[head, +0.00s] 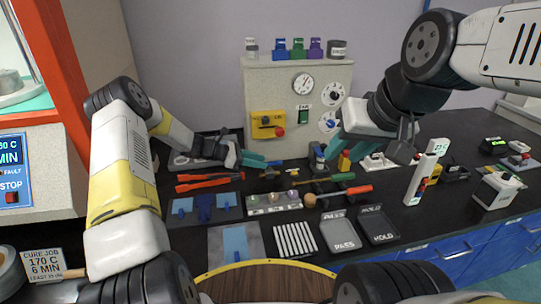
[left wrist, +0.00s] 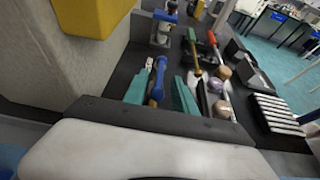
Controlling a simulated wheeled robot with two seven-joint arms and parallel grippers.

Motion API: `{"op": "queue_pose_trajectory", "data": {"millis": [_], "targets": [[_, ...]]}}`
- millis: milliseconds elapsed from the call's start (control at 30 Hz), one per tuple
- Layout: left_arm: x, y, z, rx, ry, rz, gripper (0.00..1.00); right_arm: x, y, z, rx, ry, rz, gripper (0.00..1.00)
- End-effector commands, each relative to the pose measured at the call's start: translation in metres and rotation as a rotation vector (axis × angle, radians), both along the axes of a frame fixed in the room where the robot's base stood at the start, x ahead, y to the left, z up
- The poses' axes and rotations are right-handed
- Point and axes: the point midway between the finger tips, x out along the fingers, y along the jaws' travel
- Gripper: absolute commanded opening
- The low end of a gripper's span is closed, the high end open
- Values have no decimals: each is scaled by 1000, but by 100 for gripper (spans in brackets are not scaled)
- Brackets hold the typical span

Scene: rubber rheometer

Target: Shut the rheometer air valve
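A grey panel (head: 265,85) stands at the back of the bench, with gauges, a yellow box (head: 267,124) bearing a red knob (head: 279,132), and a small green part (head: 303,117) under a small label that I cannot read surely. I cannot tell for certain which part is the air valve. My left gripper (head: 257,160) is low before the panel, its teal fingers apart. In the left wrist view, a blue handle-like piece (left wrist: 156,88) lies between those fingers; contact is unclear. My right gripper (head: 338,130) is raised right of the panel; its opening is hidden.
Red-handled tools (head: 208,182), a tray of small samples (head: 273,205), a PASS tray (head: 341,236) and a HOLD tray (head: 378,226) crowd the bench. A small device with a blue top (head: 318,156) stands right of the left gripper.

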Motion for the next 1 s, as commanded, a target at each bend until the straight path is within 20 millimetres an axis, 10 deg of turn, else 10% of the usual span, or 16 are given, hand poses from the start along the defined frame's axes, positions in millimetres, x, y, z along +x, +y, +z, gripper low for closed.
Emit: {"op": "queue_pose_trajectory", "data": {"millis": [667, 833, 1000], "targets": [[9, -46, -19, 3, -2, -1, 33, 0, 0, 0, 0, 0, 0, 36], [9, -45, -19, 3, -2, -1, 0, 0, 0, 0, 0, 0, 0, 36], [9, -45, -19, 3, -3, -2, 0, 0, 0, 0, 0, 0, 0, 36]]}}
